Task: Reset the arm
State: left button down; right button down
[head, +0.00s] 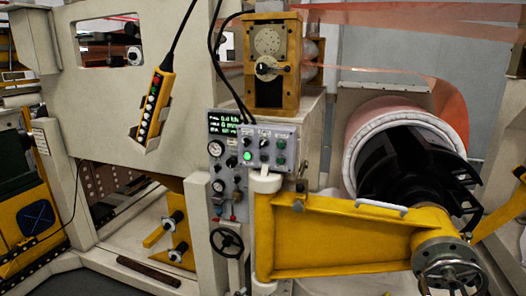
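A yellow swing arm (335,238) of the machine reaches right from a pale vertical hinge post (265,184). It has a white grab handle (381,208) on its top edge. Its right end carries a grey round flange with a handwheel (450,270), cut by the bottom edge. This end is in front of the black core (405,170) of the copper foil roll (452,105). I cannot tell whether the arm touches or supports the core. Neither of my grippers shows in the head view.
A control panel (272,147) with a lit green button stands above the hinge post. A gauge panel (217,165) and black valve wheel (227,241) are left of it. A yellow pendant (153,105) hangs from a cable at upper left. Some floor shows at lower left.

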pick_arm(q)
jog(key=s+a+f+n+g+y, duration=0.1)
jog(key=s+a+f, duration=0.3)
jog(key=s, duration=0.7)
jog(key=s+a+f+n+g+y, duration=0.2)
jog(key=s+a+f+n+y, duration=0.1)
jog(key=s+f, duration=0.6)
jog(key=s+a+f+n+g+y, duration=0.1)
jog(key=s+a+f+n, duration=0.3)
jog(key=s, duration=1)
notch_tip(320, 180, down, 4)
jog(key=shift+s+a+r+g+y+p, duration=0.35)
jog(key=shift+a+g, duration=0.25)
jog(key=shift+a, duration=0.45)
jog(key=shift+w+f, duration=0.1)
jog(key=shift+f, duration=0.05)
